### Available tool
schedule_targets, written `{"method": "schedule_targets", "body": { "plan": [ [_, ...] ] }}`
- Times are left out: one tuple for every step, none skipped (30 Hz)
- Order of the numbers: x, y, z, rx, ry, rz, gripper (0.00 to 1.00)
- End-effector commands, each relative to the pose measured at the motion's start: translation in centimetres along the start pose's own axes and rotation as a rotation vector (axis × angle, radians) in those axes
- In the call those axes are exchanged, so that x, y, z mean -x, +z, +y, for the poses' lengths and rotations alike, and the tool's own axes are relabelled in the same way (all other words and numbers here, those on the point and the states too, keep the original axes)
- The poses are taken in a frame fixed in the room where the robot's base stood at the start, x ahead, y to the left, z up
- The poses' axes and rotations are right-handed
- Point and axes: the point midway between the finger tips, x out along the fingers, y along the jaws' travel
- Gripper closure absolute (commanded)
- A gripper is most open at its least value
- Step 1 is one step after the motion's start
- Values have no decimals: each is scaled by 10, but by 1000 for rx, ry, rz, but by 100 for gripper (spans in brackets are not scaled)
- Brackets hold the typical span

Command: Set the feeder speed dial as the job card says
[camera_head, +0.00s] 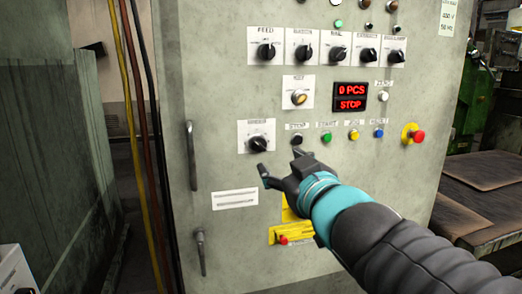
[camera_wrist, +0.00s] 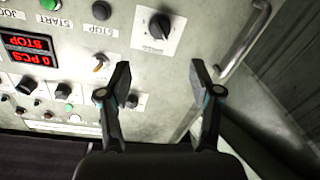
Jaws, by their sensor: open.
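A black rotary dial (camera_head: 258,144) on a white plate sits at the lower left of the grey cabinet's controls; its label is too small to read. The dial also shows in the wrist view (camera_wrist: 160,27), upper middle, beyond my fingertips. Another black dial, labelled FEED (camera_head: 266,51), is at the left of the top row. My gripper (camera_head: 280,164) is open and empty, just below and right of the lower dial in the head view. In the wrist view my gripper (camera_wrist: 160,72) has its fingers spread, apart from the dial. No job card can be made out clearly.
A black STOP button (camera_head: 296,140) and a green START button (camera_head: 326,138) are right of the dial. A red display (camera_head: 350,96) reads 0 PCS, STOP. A red emergency button (camera_head: 417,136) is farther right. A door handle (camera_head: 191,156) stands out at left.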

Motion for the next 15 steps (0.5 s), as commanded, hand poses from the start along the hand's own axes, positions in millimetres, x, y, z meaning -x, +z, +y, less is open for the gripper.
{"method": "schedule_targets", "body": {
  "plan": [
    [-8,4,-2,-1,-1,-2,37],
    [-12,5,-2,-2,-1,-3,37],
    [-18,5,-2,-1,-1,-3,37],
    [-23,5,-2,-1,-1,-3,37],
    [-28,5,-2,-2,-1,-3,37],
    [-34,5,-2,-1,-1,-2,37],
    [-39,6,-2,0,-2,-3,37],
    [-44,5,-2,-1,-1,-2,37],
    [-50,5,-2,-2,-1,-3,37],
    [-55,4,-2,0,-1,-3,37],
    [-60,5,-2,0,-1,-3,37],
    [-67,5,-2,-2,-1,-3,37],
    [-71,5,-2,-1,0,-3,37],
    [-76,5,-1,-1,0,-4,37],
    [-82,4,-1,0,0,-3,37]
  ]
}}
